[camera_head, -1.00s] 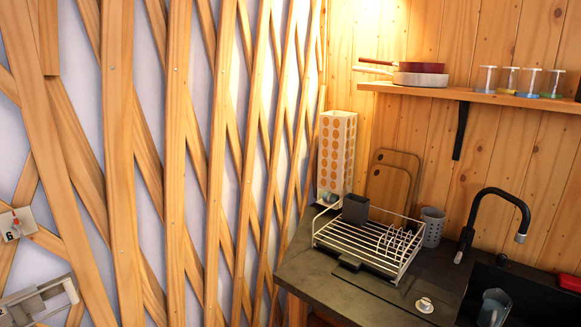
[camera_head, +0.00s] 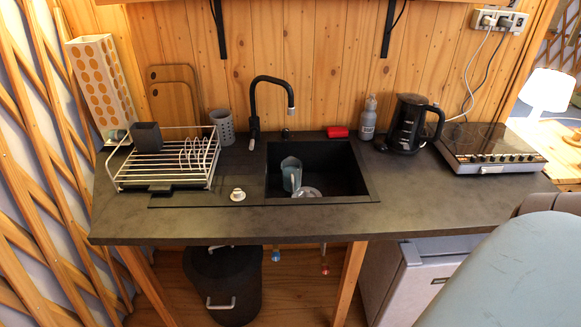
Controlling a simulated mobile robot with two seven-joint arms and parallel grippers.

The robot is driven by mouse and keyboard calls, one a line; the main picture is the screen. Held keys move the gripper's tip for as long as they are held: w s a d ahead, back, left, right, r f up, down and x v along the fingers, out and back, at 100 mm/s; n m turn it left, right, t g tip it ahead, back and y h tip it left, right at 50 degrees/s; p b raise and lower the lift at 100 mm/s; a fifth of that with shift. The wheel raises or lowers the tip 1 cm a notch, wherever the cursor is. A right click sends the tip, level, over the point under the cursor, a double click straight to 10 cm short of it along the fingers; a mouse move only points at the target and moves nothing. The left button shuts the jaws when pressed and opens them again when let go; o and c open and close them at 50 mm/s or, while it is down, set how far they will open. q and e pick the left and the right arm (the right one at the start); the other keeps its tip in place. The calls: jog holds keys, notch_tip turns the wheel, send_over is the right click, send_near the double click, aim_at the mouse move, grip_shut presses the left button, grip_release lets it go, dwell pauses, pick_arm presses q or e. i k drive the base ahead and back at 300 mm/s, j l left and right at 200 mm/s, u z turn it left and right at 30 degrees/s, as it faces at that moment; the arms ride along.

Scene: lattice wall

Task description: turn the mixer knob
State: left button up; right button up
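A black mixer tap (camera_head: 270,95) with a tall curved spout stands behind the sink on the dark countertop. A short lever with a light tip (camera_head: 252,142) shows at the tap's base, on its left side; I take it for the mixer knob, but it is too small to tell its turn position. The spout points right, over the black sink (camera_head: 340,165). Neither of my grippers shows in the head view, and nothing touches the tap.
A jug (camera_head: 291,173) sits in the sink. A dish rack (camera_head: 165,165) stands left of the tap, a grey perforated cup (camera_head: 222,126) beside it. A kettle (camera_head: 405,125) and a hob (camera_head: 488,146) are at right. The front counter strip is mostly clear. A pale blue surface (camera_head: 510,275) fills the lower right.

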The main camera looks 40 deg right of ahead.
aim_at(286, 132)
jog(key=z, duration=1.3)
